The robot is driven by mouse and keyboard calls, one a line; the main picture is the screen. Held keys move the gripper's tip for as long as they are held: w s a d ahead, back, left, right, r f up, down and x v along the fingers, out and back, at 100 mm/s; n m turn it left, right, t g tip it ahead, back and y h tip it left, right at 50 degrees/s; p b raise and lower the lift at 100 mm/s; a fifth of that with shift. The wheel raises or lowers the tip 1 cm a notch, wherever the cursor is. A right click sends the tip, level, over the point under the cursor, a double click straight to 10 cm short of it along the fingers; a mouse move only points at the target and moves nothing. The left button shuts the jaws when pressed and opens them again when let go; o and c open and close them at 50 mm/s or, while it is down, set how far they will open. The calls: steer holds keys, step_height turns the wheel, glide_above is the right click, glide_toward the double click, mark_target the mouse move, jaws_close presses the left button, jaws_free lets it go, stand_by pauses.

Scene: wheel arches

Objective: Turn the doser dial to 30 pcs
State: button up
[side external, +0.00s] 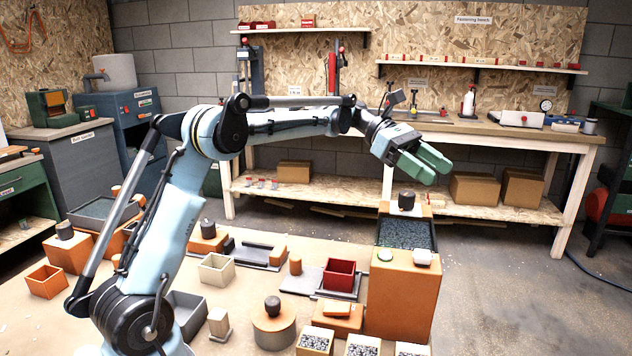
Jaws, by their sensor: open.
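My gripper (429,163) has green fingers that are apart and empty. It hangs in the air at upper right, above and apart from a tall orange box (400,292). The box looks like the doser and has a dark tray of small grey pieces (405,235) on top. A black knob (407,200) stands behind the tray. I cannot tell which part is the dial, and no 30 pcs mark is readable.
A red bin (338,275), a cream bin (216,269) and an orange bin (46,281) stand on the tan work surface. Boxes of small pieces (362,346) sit at the front. A wooden bench (500,130) is behind. Air around my gripper is clear.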

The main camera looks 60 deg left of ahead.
mark_target(405, 192)
steer(key=s+a+f+n+t+y, duration=0.1)
steer(key=a+f+n+t, duration=0.3)
steer(key=a, duration=1.4)
steer(key=shift+m+g+y, duration=0.3)
steer(key=shift+m+g, duration=0.1)
steer(key=x, duration=0.8)
steer(key=f+x, duration=0.1)
steer(key=x, duration=0.3)
steer(key=shift+s+d+f, duration=0.2)
steer(key=shift+s, duration=0.1)
steer(key=c, duration=1)
steer(key=shift+w+m+g+h, duration=0.1)
steer(key=shift+m+g+h, duration=0.4)
steer(key=shift+m+g, duration=0.65)
steer(key=shift+m+g+h, duration=0.3)
steer(key=shift+m+g, duration=0.05)
steer(key=shift+g, duration=0.1)
